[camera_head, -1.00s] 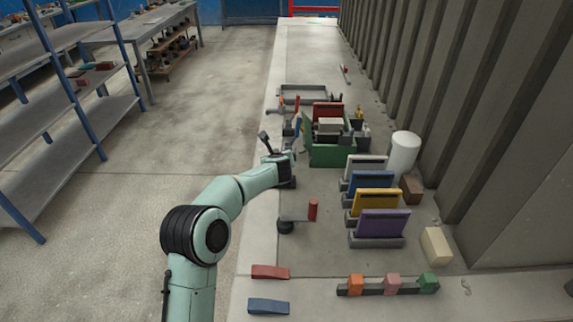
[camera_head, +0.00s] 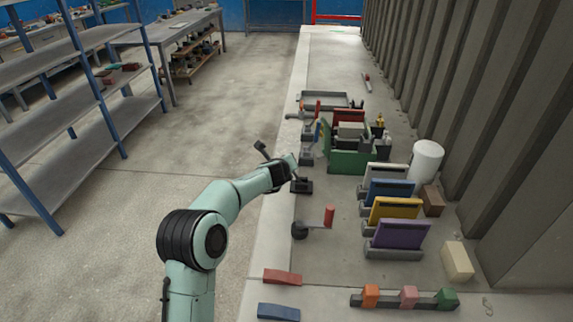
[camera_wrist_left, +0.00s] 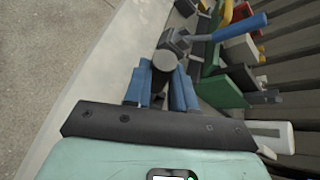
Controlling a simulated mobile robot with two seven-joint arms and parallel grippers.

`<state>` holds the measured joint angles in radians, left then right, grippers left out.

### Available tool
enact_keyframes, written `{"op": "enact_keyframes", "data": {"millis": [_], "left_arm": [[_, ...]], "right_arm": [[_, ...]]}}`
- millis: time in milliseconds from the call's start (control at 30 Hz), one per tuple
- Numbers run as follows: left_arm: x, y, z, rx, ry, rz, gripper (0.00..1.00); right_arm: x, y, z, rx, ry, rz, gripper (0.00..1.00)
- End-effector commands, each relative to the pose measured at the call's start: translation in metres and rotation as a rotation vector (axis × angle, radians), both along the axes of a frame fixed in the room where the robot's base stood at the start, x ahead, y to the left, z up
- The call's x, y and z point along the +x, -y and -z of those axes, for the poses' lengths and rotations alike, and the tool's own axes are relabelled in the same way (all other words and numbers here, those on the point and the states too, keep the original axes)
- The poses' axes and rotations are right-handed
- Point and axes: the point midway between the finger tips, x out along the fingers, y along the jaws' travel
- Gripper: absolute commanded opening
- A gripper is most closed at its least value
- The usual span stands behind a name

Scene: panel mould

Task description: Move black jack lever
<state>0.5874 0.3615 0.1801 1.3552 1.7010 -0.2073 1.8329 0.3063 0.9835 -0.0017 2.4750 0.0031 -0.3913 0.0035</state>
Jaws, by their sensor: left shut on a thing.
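The black jack (camera_head: 302,187) stands near the left edge of the bench in the head view, with its dark base showing below my gripper. My left gripper (camera_head: 290,163) is at its lever. In the left wrist view the blue fingers of my left gripper (camera_wrist_left: 162,88) are shut around the dark lever (camera_wrist_left: 164,62), whose round end shows just beyond the fingertips. Most of the lever is hidden by the gripper in the head view. My right gripper is in neither view.
Just beyond is a jack with a blue handle (camera_wrist_left: 240,27), close to my fingers. A green mould (camera_head: 352,162) stands to the right.

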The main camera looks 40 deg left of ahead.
Motion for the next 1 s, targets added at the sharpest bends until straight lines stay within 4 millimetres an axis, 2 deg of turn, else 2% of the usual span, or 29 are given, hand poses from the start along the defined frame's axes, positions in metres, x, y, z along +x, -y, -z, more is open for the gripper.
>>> {"op": "enact_keyframes", "data": {"millis": [67, 100, 167, 567, 767, 1000], "left_arm": [[0.000, -0.002, -0.003, -0.002, 0.006, -0.007, 0.00], [0.000, -0.002, -0.002, -0.002, 0.006, -0.007, 0.31], [0.000, -0.002, -0.002, -0.002, 0.006, -0.007, 0.51], [-0.004, 0.002, -0.003, -0.001, 0.002, -0.003, 0.51], [-0.027, 0.016, -0.018, 0.001, 0.002, -0.004, 0.51], [-0.066, 0.042, -0.047, 0.000, 0.004, -0.004, 0.51]], "right_arm": [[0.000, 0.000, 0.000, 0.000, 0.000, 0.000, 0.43], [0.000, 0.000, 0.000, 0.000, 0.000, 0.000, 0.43], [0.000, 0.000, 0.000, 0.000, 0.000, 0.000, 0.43], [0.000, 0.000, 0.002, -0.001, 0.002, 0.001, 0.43], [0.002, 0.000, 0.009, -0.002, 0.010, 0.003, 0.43], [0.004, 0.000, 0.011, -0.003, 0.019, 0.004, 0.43]]}}
